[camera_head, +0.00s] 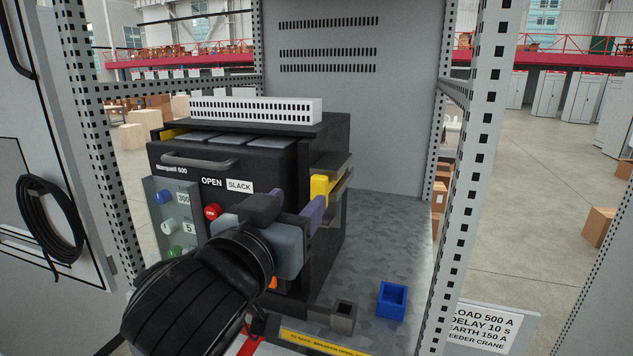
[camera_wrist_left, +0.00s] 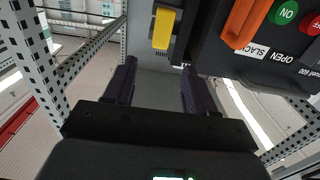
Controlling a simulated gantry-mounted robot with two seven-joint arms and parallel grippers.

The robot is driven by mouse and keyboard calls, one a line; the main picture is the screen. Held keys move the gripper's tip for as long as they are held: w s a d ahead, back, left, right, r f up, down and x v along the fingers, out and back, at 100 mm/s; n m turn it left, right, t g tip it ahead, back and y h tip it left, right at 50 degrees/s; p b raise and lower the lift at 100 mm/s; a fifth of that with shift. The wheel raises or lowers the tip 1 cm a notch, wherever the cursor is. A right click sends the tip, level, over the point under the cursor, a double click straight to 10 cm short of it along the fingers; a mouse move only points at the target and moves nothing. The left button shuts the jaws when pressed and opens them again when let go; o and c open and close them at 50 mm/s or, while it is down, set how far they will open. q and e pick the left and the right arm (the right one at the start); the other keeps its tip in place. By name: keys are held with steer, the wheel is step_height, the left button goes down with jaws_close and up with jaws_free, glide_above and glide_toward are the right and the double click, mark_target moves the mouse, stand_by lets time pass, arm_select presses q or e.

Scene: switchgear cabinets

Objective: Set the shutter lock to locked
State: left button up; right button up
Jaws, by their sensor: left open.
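A yellow block-shaped piece (camera_head: 319,188) stands on a dark bracket on the right side of the black breaker (camera_head: 222,152); it looks like the shutter lock, though no label on it can be read. It also shows in the left wrist view (camera_wrist_left: 163,28), upright in the picture. My left gripper (camera_head: 325,206) is open beside the breaker's right side, just in front of and below the yellow piece. In the left wrist view its two dark fingers (camera_wrist_left: 157,72) are spread and empty, with the yellow piece beyond the gap, apparently untouched. My right gripper is not in view.
The breaker front has an OPEN/SLACK display (camera_head: 226,184), a red button (camera_head: 212,212) and a dial panel at left. An orange handle (camera_wrist_left: 245,22) is close by. A blue open box (camera_head: 392,301) and grey socket (camera_head: 343,317) sit on the cabinet floor. Perforated posts (camera_head: 480,170) frame the opening.

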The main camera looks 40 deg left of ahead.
mark_target(317, 182)
arm_select(q)
steer(key=p+x, duration=0.2)
steer(key=x, duration=0.7)
jaws_close()
